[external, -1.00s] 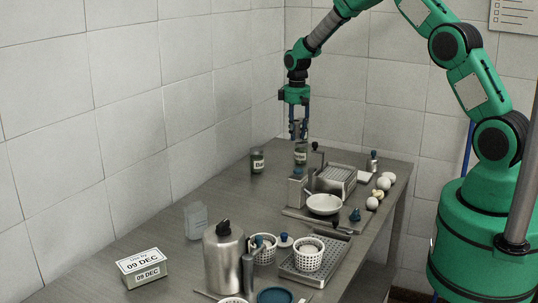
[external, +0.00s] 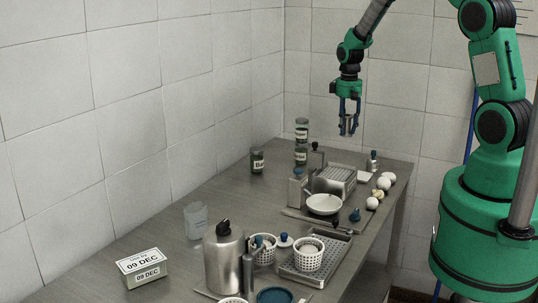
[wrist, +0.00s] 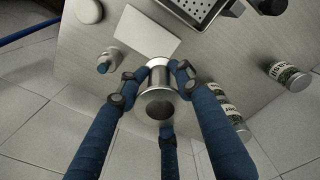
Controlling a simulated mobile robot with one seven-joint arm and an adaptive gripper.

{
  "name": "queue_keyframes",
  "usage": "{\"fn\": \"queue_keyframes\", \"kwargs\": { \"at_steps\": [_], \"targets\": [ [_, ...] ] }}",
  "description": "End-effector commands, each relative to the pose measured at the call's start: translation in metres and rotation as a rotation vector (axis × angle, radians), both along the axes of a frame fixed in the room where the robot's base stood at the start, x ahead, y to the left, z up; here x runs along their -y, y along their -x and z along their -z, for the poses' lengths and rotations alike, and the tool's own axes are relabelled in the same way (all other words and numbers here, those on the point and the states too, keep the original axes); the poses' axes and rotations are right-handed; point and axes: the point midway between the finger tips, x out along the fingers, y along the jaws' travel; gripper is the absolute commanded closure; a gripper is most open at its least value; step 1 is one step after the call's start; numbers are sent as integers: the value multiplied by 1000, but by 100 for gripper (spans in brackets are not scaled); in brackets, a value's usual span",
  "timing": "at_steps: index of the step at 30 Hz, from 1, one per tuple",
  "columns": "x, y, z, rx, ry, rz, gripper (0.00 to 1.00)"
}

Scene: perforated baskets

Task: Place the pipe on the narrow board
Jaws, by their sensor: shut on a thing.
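The pipe (wrist: 157,82) is a short, shiny metal cylinder, seen nearly end-on in the wrist view. My gripper (wrist: 150,85) is shut on it, with blue fingers around its sides. In the external view my gripper (external: 349,128) hangs above the far end of the table, fingers down, and the pipe between them is small and grey. A pale, flat rectangular piece (wrist: 140,36), which looks like the narrow board, lies bare on the table beyond the pipe.
Two stacked jars (external: 301,130) and a single jar (external: 257,161) stand left of my gripper. A grater (external: 333,181), a white bowl (external: 323,204), a blue-capped bottle (external: 373,162) and several white round items (external: 383,184) crowd the table's right side.

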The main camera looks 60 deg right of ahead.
Motion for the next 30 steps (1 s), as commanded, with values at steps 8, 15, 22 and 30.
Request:
{"fn": "queue_keyframes", "kwargs": {
  "at_steps": [8,15,22,30],
  "targets": [
    [2,33,-1,1,1,35,98],
    [2,38,21,-1,1,40,98],
    [2,37,43,0,1,40,98],
    [2,37,50,1,2,40,98]
  ]
}}
